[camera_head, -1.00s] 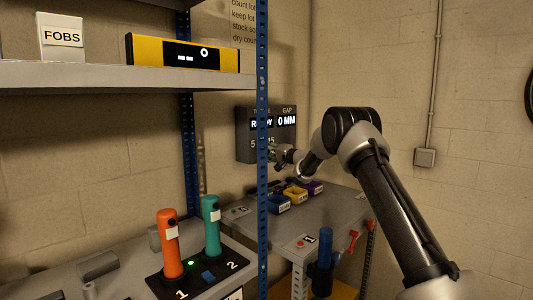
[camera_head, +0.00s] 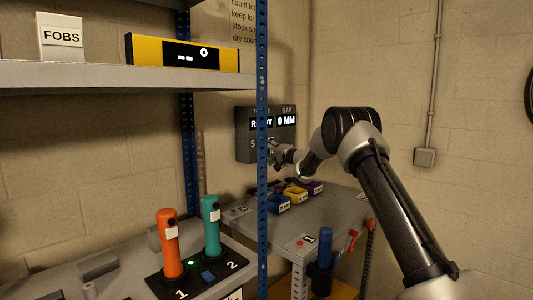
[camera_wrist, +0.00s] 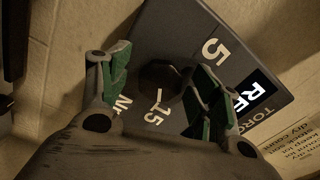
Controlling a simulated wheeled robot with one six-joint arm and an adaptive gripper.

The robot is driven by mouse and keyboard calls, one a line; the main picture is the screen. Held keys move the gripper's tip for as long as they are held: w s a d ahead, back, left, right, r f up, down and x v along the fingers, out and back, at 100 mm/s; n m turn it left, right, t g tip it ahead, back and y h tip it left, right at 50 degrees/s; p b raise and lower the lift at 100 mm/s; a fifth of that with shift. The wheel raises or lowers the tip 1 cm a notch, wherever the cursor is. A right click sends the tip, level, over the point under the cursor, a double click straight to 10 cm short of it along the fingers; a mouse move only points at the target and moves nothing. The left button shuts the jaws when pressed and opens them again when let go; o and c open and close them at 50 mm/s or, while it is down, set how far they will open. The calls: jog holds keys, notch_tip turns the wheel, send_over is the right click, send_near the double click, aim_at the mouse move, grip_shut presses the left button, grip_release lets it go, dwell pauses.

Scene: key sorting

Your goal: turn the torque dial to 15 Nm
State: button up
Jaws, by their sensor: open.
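The torque panel (camera_head: 243,124) is a dark box on the back wall with lit READY and 0 MM displays. In the wrist view its face (camera_wrist: 180,28) shows tilted, with the numbers 5 and 15. The dial (camera_wrist: 158,76) is a dark faceted knob between them. A short white mark lies at the knob's edge toward the 15; I cannot tell whether it is the knob's pointer. My gripper (camera_wrist: 164,88) is open, with one green-padded finger on each side of the dial. I cannot tell whether they touch it. In the head view my gripper (camera_head: 273,153) covers the dial.
A blue rack post (camera_head: 262,205) stands just left of my gripper in the head view. Below are several coloured bins, including a yellow one (camera_head: 295,194), on a grey bench (camera_head: 335,208). Orange (camera_head: 170,245) and teal (camera_head: 211,228) handles stand at the front left.

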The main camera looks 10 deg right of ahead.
jog(key=v, duration=1.2)
